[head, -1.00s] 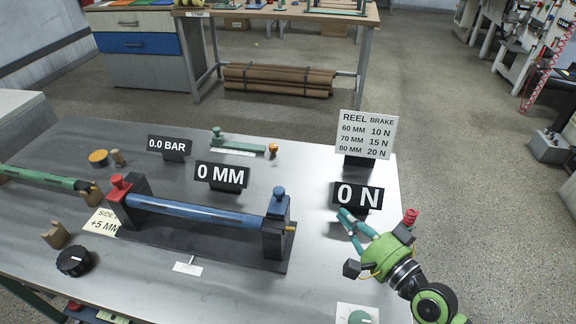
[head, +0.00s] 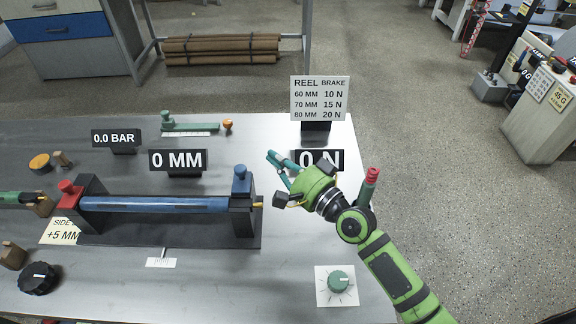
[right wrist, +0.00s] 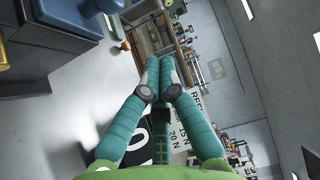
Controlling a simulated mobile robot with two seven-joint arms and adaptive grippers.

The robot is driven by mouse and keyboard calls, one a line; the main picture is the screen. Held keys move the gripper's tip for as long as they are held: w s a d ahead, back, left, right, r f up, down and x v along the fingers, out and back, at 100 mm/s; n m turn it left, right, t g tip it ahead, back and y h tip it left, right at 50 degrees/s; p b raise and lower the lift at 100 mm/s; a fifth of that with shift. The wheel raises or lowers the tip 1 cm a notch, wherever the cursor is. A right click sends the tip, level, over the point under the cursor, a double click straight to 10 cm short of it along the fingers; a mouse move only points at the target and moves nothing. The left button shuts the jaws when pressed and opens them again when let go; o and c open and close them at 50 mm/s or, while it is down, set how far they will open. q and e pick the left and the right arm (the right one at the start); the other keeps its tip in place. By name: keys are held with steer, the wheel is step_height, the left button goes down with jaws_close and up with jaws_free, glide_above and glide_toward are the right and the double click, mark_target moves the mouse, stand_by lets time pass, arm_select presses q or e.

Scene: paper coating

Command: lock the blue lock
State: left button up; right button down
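The blue lock (head: 241,177) is a blue knob on top of the dark right end post (head: 242,218) of the roller stand. It looks upright. A blue object (right wrist: 98,6) at the top left of the right wrist view appears to be this lock, partly cut off. The matching red lock (head: 68,190) sits on the left post, with a blue roller (head: 155,204) between the posts. My right gripper (head: 272,157) is to the right of the blue lock, apart from it. Its teal fingers (right wrist: 160,68) are together and empty.
The "0 N" sign (head: 326,159) stands close behind my right gripper, with the reel brake chart (head: 319,100) beyond. The "0 MM" sign (head: 178,161) is behind the roller. A green dial (head: 338,281) lies front right. The table between stand and dial is clear.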

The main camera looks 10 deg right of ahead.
mark_target(241, 178)
arm_select(q)
steer(key=shift+s+r+p, duration=0.6)
steer(key=shift+r+p, duration=0.3)
steer(key=shift+r, duration=0.05)
arm_select(e)
steer(key=a, duration=0.4)
steer(key=shift+w+a+f, duration=0.2)
steer(key=shift+a, duration=0.15)
arm_select(q)
steer(key=shift+d, duration=0.1)
arm_select(e)
steer(key=shift+s, duration=0.1)
